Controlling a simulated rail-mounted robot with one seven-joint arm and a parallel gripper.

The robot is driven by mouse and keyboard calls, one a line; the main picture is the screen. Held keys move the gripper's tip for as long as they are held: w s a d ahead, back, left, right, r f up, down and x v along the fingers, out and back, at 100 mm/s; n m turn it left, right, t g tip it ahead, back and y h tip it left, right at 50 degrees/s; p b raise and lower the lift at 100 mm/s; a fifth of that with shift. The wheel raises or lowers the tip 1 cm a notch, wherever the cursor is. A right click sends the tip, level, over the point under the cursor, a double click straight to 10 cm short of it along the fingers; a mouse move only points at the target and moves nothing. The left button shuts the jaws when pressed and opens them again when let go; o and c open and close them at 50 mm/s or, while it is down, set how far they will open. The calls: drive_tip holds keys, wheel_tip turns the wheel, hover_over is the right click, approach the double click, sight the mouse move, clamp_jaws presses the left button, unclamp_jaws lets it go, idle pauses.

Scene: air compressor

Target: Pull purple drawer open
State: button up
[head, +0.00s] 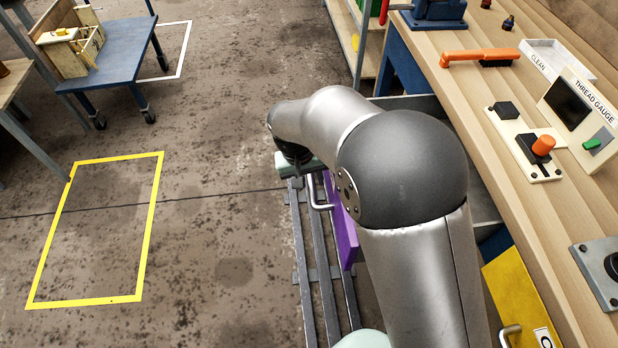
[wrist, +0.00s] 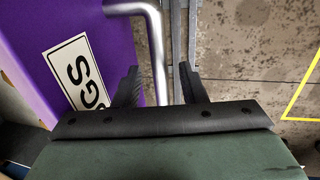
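The purple drawer (head: 342,222) shows in the head view as a purple front left of my arm, largely hidden behind it. Its bar handle (head: 317,192) stands out from the front. In the wrist view the purple front (wrist: 70,50) with a white label fills the left, and the silver handle (wrist: 155,50) curves down between my fingers. My gripper (wrist: 160,80) is open around the handle, one finger on each side, with gaps visible.
A wooden workbench (head: 475,100) runs along the right, with an orange-handled tool and a gauge on it. A yellow front (head: 522,290) with a handle is at the lower right. Metal rails (head: 318,275) run along the floor. Open floor (head: 215,230) lies to the left.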

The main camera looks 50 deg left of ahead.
wheel_tip(320, 180, up, 17)
drive_tip(key=s+a, duration=0.1)
drive_tip(key=s, duration=0.2)
drive_tip(key=shift+a, duration=0.35)
idle(0.4)
